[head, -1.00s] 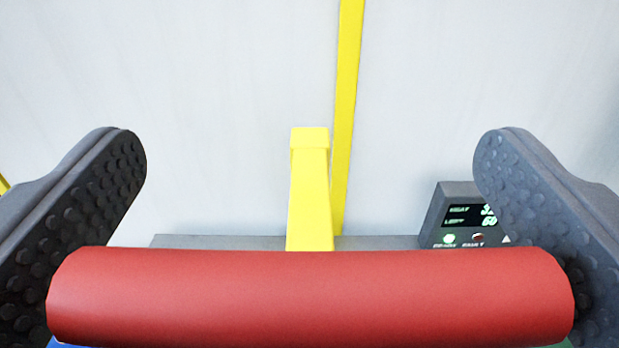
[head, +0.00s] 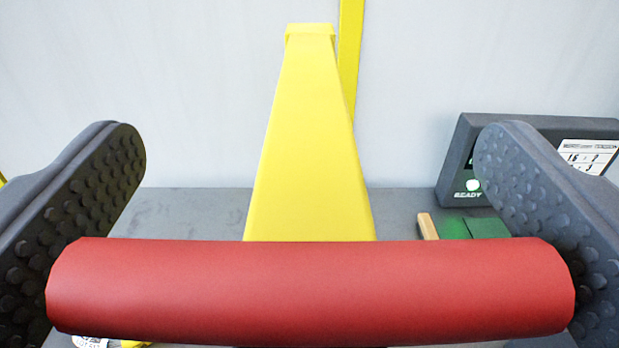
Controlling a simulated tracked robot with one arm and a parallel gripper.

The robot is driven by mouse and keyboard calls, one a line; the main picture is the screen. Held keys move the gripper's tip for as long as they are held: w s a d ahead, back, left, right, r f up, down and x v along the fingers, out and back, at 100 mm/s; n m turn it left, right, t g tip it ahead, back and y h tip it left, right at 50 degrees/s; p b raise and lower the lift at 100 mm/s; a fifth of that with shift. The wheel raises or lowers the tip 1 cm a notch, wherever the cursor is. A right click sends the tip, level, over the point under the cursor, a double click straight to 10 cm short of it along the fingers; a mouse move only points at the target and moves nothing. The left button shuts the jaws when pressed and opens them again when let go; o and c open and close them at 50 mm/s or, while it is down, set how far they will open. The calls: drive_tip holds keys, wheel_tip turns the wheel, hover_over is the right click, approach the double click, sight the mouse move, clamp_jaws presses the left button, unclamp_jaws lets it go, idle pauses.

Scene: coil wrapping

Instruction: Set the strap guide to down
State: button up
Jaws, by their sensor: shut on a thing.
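A red cylindrical bar (head: 310,290) lies across the lower part of the head view, its two ends between the dark studded fingers of my gripper (head: 310,240). My gripper is shut on this bar, one finger at each end. A yellow tapered arm (head: 310,150) rises behind the bar, and its lower part is hidden by the bar. I cannot tell for sure whether the bar is the strap guide's handle or how it joins the yellow arm.
A grey surface (head: 190,215) spreads behind the bar. A dark display box (head: 466,150) with a lit green READY lamp stands on the right, partly behind my right finger. A green block (head: 470,228) lies below it. A yellow post (head: 350,50) stands before a pale wall.

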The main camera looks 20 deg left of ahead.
drive_tip(key=shift+f, duration=0.45)
drive_tip(key=o, duration=1.1)
drive_tip(key=shift+c, duration=0.2)
drive_tip(key=shift+r, duration=0.1)
drive_tip(key=shift+s+d+r, duration=0.1)
drive_tip(key=shift+s, duration=0.15)
drive_tip(key=v, duration=1.3)
